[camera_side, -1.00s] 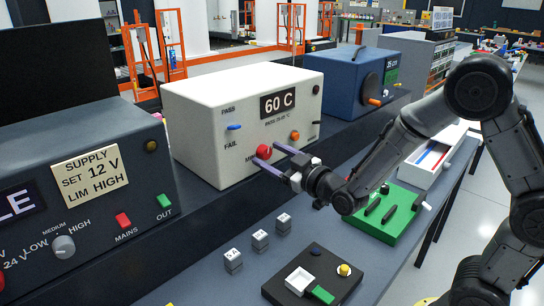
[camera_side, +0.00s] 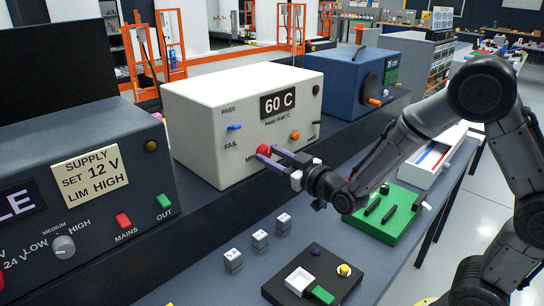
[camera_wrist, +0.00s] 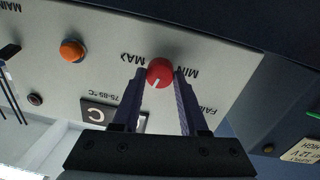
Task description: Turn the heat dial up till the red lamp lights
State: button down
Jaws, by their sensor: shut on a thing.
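The red heat dial (camera_side: 264,149) sits low on the front of the white box (camera_side: 205,117). My gripper (camera_side: 267,152) is shut on the dial, one finger on each side. In the wrist view the dial (camera_wrist: 159,72) lies between the fingertips, with a white pointer line and MIN and MAX marks beside it. The display (camera_side: 277,105) reads 60 C. A small dark round fitting (camera_side: 316,89), perhaps the lamp, shows no glow at the panel's upper right. It also shows dark in the wrist view (camera_wrist: 35,100).
The white panel also has a blue lever (camera_side: 234,127) by PASS and FAIL and an orange button (camera_side: 295,135). A dark supply unit (camera_side: 85,180) stands left, a blue box (camera_side: 350,78) right. Small grey blocks (camera_side: 260,239) and a green board (camera_side: 390,213) lie in front.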

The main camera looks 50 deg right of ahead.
jog(key=shift+m, duration=0.6)
jog(key=shift+c, duration=2.2)
grip_release()
jog(key=s, duration=1.3)
jog(key=shift+s+a, duration=0.35)
jog(key=shift+s, duration=0.05)
jog(key=shift+r, duration=0.1)
